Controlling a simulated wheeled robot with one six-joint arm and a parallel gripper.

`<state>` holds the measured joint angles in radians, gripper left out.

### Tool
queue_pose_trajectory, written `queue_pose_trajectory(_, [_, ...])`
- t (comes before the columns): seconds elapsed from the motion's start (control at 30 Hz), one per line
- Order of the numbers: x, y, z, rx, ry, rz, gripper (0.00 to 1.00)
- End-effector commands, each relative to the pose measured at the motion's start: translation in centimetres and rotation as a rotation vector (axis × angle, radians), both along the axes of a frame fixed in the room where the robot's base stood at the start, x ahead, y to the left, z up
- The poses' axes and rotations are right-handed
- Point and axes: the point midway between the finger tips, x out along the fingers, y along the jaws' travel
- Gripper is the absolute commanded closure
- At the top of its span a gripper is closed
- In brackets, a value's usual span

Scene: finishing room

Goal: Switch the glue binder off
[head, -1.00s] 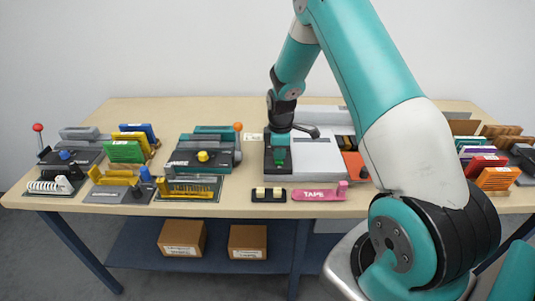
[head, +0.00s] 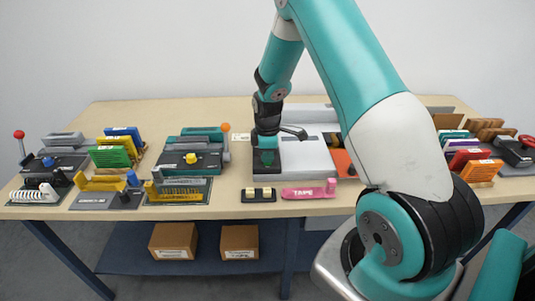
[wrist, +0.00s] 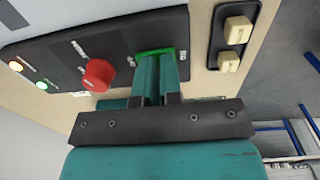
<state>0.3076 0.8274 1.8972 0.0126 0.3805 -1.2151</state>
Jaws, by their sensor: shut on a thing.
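The glue binder appears to be the grey machine (head: 308,157) at the middle of the table, with a black control panel at its left end. In the wrist view its panel (wrist: 60,52) carries a red round knob (wrist: 98,75) and a green-edged switch (wrist: 155,51). My gripper (wrist: 157,62) points at the panel, its two teal fingers close together on the switch. The fingers hide most of the switch, so its setting cannot be read. In the head view my gripper (head: 265,160) is at the panel. Two small lamps, one orange-white (wrist: 15,65) and one green (wrist: 41,85), look lit.
A black plate with two cream blocks (head: 258,195) and a pink tape holder (head: 308,192) lie at the front edge. A teal machine with a yellow knob (head: 191,158) stands left. Coloured racks (head: 112,156) stand farther left; more items (head: 480,172) are at right.

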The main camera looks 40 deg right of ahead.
Motion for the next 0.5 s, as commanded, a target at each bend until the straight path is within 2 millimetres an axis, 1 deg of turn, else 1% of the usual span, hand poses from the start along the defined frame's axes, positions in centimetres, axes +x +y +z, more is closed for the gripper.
queue_pose_trajectory(0.03, [-0.6, 0.5, -0.2, 0.012, 0.020, 0.005, 1.00])
queue_pose_trajectory(0.13, [-0.5, 0.6, 1.2, 0.010, 0.016, 0.006, 1.00])
queue_pose_trajectory(0.3, [-0.2, 0.7, 5.2, 0.003, 0.003, 0.009, 1.00])
queue_pose_trajectory(0.33, [-0.1, 0.6, 5.1, 0.001, -0.002, 0.008, 1.00])
queue_pose_trajectory(0.37, [-0.1, 0.7, 5.7, 0.000, -0.004, 0.009, 1.00])
queue_pose_trajectory(0.5, [-0.2, 0.8, 9.0, -0.001, -0.003, 0.008, 1.00])
